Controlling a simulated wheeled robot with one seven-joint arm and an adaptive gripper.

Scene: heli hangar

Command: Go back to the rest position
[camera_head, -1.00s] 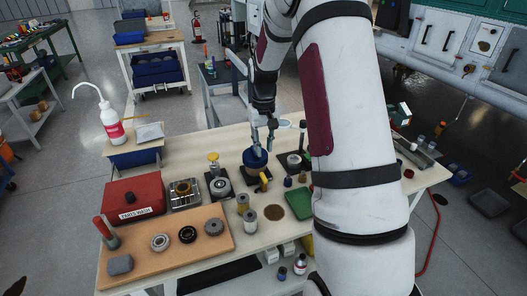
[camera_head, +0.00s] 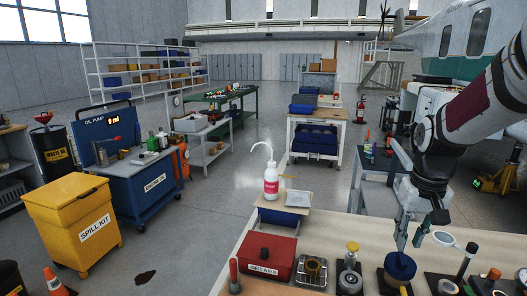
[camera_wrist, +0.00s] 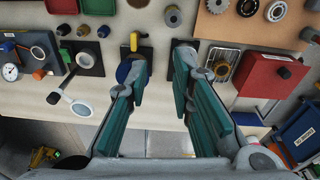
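My gripper (camera_head: 411,230) hangs from my arm at the right of the head view, pointing down above the workbench (camera_head: 235,262). The wrist view shows its two teal-padded fingers (camera_wrist: 160,68) apart with nothing between them. A round blue part (camera_head: 399,266) on a dark stand is just below the fingertips in the head view. In the wrist view the blue part (camera_wrist: 124,70) is partly hidden behind the left finger. I cannot tell whether the finger touches it.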

